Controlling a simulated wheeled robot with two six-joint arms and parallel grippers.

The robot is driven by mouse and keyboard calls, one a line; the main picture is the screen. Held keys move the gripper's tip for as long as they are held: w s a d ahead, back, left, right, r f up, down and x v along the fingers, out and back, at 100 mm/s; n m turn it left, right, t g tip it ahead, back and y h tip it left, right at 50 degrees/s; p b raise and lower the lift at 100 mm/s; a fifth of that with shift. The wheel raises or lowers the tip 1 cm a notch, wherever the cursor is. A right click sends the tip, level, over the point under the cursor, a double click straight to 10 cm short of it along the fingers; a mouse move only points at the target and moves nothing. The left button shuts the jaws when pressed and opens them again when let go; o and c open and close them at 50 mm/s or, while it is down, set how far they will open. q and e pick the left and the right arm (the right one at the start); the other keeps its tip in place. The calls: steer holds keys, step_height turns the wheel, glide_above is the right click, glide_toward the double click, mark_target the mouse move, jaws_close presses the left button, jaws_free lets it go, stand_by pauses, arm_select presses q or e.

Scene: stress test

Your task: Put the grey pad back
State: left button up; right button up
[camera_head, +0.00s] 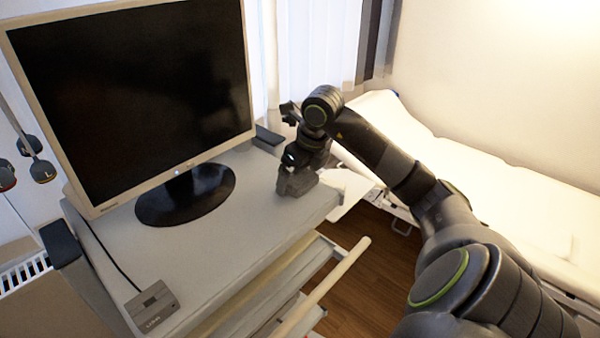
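My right arm reaches in from the lower right, and my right gripper (296,181) is down at the right edge of the grey cart top (235,215). A small grey box-like pad with a dark patch and a cable (152,308) lies at the front left corner of the cart top, well apart from the gripper. I cannot tell whether this is the grey pad of the task. My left gripper is not in view.
A large monitor (130,100) stands on a round black base (186,196) left of my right gripper. A dark holder (268,138) is at the far edge. A pale handle bar (325,290) juts out in front. A white bed (490,190) stands at the right.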

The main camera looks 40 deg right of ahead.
steer(key=shift+r, duration=0.1)
steer(key=shift+s+r, duration=0.1)
steer(key=shift+r, duration=0.1)
steer(key=b+v, duration=0.2)
steer(key=v, duration=0.9)
steer(key=shift+r+b, duration=0.25)
steer(key=shift+b, duration=0.1)
steer(key=shift+s, duration=0.1)
